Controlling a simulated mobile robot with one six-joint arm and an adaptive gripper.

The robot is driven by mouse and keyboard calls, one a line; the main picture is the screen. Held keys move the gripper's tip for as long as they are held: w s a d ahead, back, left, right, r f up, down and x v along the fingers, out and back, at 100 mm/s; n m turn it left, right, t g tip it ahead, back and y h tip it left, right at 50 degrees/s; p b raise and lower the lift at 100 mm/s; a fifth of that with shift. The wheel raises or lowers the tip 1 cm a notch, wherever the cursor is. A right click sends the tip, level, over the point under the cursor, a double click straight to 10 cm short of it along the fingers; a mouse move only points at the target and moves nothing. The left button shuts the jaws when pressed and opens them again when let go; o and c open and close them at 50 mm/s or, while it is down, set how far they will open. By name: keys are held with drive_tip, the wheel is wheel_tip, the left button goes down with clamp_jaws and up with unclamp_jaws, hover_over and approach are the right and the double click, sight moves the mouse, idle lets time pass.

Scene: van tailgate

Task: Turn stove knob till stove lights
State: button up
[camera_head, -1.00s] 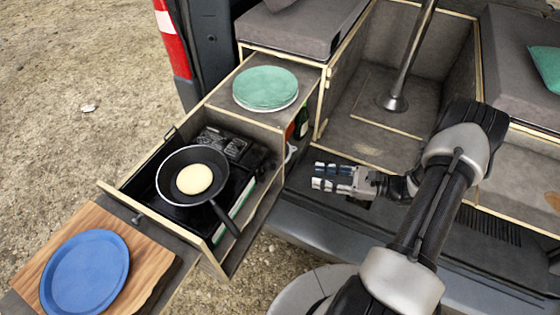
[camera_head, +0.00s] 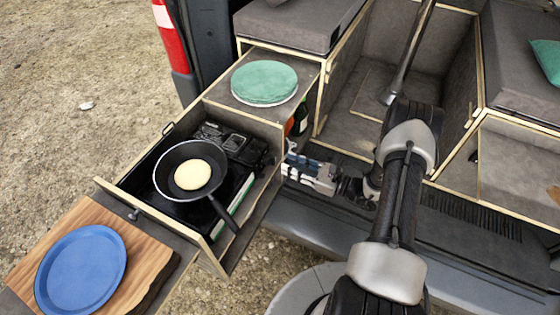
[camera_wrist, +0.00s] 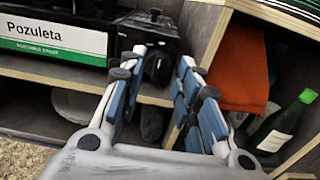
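The black stove (camera_head: 222,139) sits in the pulled-out drawer, with a black pan (camera_head: 171,183) holding a pancake (camera_head: 192,175) on it. In the wrist view, the stove's front bears a white and green "Pozuleta" label (camera_wrist: 48,38). A dark round knob (camera_wrist: 159,67) is at the right end of that front. My gripper (camera_head: 287,166) is to the right of the stove, beside the drawer unit. In the wrist view my gripper (camera_wrist: 163,62) is open, and the knob appears between its fingertips. I cannot tell whether they touch it. No flame shows; the pan covers the burner.
A shelf opening right of the knob holds an orange item (camera_wrist: 240,75) and a green bottle (camera_wrist: 283,126). Green plates (camera_head: 264,83) stand on the unit above. A wooden board (camera_head: 150,258) with a blue plate (camera_head: 80,270) is at lower left.

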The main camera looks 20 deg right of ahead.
sight(271, 160)
drive_tip(key=x, duration=0.4)
drive_tip(key=shift+w+a+b, duration=0.2)
drive_tip(key=shift+w+b, duration=0.05)
drive_tip(key=shift+b, duration=0.05)
clamp_jaws()
idle(0.3)
